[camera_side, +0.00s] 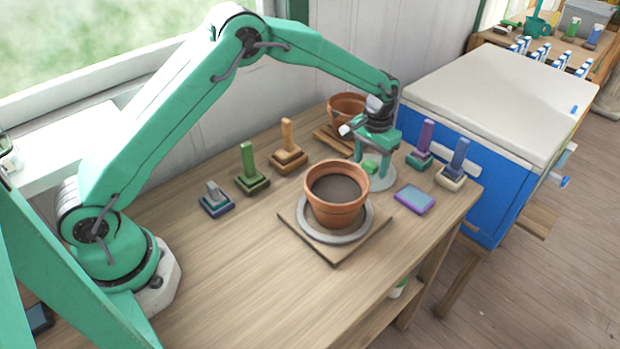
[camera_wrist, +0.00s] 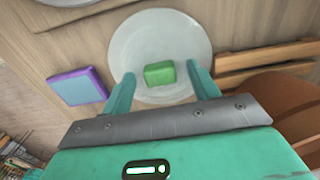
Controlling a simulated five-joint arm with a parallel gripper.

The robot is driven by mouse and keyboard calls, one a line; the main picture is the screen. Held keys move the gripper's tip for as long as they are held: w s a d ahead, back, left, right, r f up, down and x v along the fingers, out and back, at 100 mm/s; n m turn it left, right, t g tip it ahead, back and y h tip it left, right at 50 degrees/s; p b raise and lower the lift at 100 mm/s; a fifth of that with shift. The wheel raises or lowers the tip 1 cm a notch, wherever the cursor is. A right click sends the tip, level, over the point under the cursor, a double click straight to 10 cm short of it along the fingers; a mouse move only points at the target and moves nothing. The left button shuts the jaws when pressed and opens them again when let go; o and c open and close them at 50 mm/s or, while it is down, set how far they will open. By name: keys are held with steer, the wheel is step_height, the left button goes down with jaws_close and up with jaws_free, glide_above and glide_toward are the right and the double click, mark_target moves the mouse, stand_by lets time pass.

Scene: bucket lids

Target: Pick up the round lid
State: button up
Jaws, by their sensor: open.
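The round lid (camera_side: 381,184) is a pale grey-white disc with a green block knob (camera_side: 370,167), lying flat on the wooden table at the back right. In the wrist view the lid (camera_wrist: 160,35) is nearly whole, with the green knob (camera_wrist: 159,74) near its middle. My gripper (camera_side: 373,168) points down over the lid with its jaws open. In the wrist view its two green fingers (camera_wrist: 160,70) stand one on each side of the knob, with a visible gap on both sides. The side view does not show clearly whether the fingertips touch the lid.
A terracotta pot (camera_side: 336,219) stands on a grey saucer on a board, in front of the lid. Another pot (camera_side: 345,107) is behind my gripper. A purple square lid (camera_side: 414,198) lies to the right. Several handled blocks stand around. A blue box (camera_side: 455,125) is beyond.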

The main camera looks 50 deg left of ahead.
mark_target(370, 167)
steer(key=c, duration=1.1)
steer(key=shift+o, duration=0.2)
steer(key=shift+r, duration=0.15)
step_height(370, 167, up, 10)
steer(key=shift+s, duration=0.1)
stand_by(0.4)
steer(key=s+d+r, duration=0.2)
steer(key=s+r, duration=0.2)
steer(key=s, duration=0.4)
steer(key=s+d+r, duration=0.2)
steer(key=s+r, duration=0.1)
steer(key=s, duration=0.5)
steer(key=shift+s+r, duration=0.3)
steer(key=shift+r, duration=0.05)
